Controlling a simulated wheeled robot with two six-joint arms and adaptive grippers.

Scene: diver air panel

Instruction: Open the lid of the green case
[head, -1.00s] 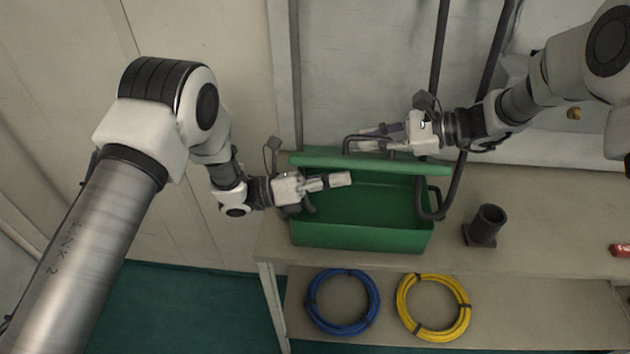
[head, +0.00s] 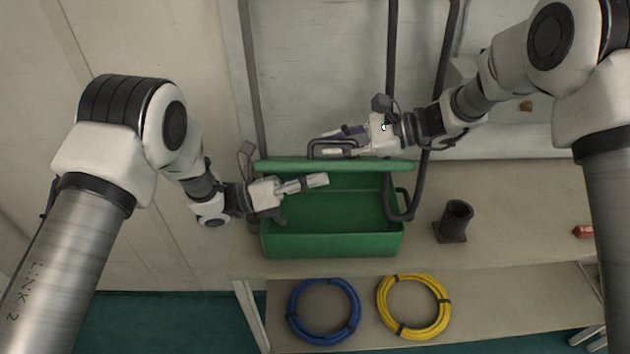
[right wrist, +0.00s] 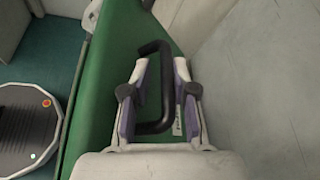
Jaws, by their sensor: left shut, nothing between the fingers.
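The green case (head: 332,246) stands on the bench with its interior exposed. Its lid (head: 386,166) is raised along the back and seen nearly edge-on; it also shows in the right wrist view (right wrist: 101,80). The lid's dark handle (head: 312,148) is between the fingers of my right gripper (head: 327,144). In the right wrist view the fingers (right wrist: 160,70) are apart on either side of the handle bar (right wrist: 168,90), with gaps visible. My left gripper (head: 318,181) is shut and empty, over the case's opening at the left, just below the lid.
A black cylindrical holder (head: 455,220) stands right of the case. A dark hose (head: 393,190) hangs by the case's right end. A blue coil (head: 323,311) and a yellow coil (head: 413,306) lie on the lower shelf. A red object (head: 583,231) is at far right.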

